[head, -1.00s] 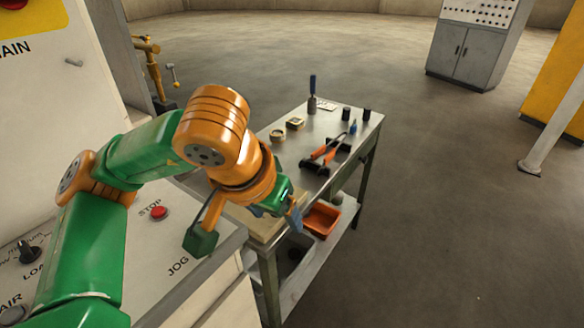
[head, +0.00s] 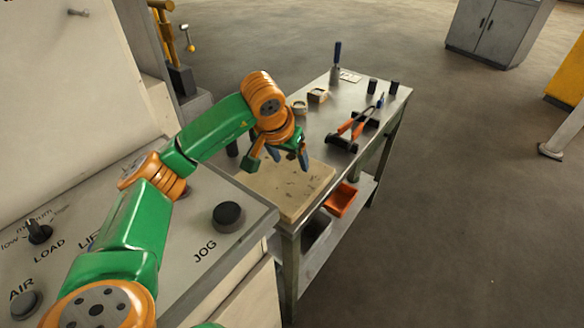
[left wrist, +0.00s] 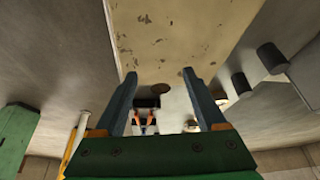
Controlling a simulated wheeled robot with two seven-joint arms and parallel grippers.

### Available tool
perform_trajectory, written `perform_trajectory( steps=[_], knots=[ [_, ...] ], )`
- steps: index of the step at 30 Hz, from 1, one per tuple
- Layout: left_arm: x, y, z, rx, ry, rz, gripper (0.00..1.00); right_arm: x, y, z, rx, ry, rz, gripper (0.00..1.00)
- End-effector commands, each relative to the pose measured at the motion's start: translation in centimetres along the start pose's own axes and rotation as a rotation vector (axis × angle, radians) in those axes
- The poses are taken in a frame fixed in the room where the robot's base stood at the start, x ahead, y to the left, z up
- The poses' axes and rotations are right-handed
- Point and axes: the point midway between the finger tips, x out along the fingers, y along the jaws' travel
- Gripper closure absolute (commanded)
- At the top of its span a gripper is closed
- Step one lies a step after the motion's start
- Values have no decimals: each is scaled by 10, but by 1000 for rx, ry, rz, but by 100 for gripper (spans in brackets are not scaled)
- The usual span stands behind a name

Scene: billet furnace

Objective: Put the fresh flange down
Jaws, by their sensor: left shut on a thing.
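My left gripper (head: 288,160) hangs over the beige, speckled board (head: 286,198) at the bench's near end, fingers pointing down. In the left wrist view the two fingers (left wrist: 160,78) stand apart with the board (left wrist: 180,30) above them in the picture. The gripper is shut on the fresh flange, but the flange's outline is hard to make out in both views. I cannot tell whether it touches the board. My right gripper is not in view.
The metal bench (head: 325,140) carries orange-handled tongs (head: 352,126), two small ring- or block-like pieces, a blue-handled tool (head: 336,62) and dark cylinders. An orange bin (head: 341,199) sits on the lower shelf.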

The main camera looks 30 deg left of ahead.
Motion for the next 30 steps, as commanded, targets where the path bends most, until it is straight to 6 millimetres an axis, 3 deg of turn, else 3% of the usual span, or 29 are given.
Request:
perform_trajectory(
  steps=[4,9,19,20,21,23,30],
  knots=[
    [20,2,-4,0,-3,1,100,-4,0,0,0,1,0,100],
    [43,2,7,1,1,2,100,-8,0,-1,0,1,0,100],
    [48,2,9,0,3,1,100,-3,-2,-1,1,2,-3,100],
    [48,2,9,0,1,1,24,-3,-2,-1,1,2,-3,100],
    [48,2,9,0,1,1,13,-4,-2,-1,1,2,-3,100],
    [47,2,9,0,1,1,0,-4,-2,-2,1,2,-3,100],
    [45,2,8,0,2,2,0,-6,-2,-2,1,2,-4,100]
  ],
)
